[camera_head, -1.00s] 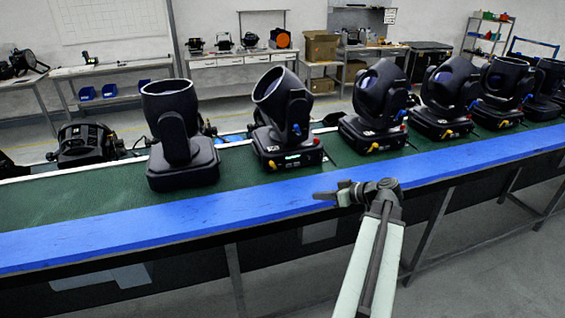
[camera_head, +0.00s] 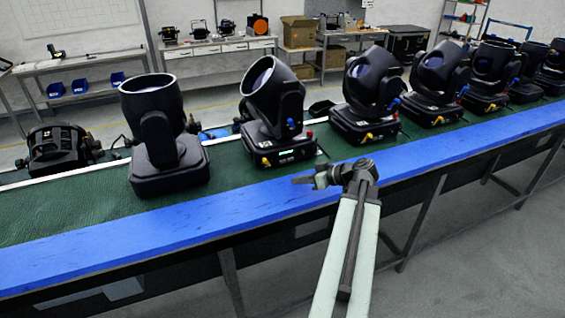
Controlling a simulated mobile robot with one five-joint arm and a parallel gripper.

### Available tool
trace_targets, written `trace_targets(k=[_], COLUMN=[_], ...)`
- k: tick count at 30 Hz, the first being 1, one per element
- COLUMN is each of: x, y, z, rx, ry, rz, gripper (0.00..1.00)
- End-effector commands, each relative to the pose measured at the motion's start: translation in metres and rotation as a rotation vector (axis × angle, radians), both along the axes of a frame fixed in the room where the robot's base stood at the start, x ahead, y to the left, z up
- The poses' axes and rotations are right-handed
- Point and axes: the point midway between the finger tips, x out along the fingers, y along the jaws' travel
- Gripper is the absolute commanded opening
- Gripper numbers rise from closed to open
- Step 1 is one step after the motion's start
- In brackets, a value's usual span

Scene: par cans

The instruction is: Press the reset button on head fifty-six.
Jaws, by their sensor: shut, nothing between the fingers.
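A row of black moving-head lights stands on the green bench top. One head (camera_head: 276,112) with a small lit display and yellow and red parts on its base is nearest my gripper. Another head (camera_head: 159,135) stands to its left, and one more (camera_head: 368,95) to its right. No number is readable on any of them, so I cannot tell which is head fifty-six, and I cannot make out a reset button. My gripper (camera_head: 302,180) is shut and empty. It points left over the blue front strip, in front of the head with the lit display, apart from it.
The blue strip (camera_head: 120,229) edges the green bench (camera_head: 110,200). A dark fixture (camera_head: 58,150) lies at the far left of the bench. More heads continue to the right. Worktables with boxes (camera_head: 299,33) stand behind. Grey floor (camera_head: 480,255) is open in front.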

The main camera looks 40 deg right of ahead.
Motion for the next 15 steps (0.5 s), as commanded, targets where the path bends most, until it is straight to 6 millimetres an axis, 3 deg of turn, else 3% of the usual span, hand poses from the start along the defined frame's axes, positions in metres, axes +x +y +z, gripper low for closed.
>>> trace_targets(k=[15], x=[0.063], y=[-0.026], z=[0.000], rx=[0.000], ry=[0.000], rz=[0.002], gripper=[0.00])
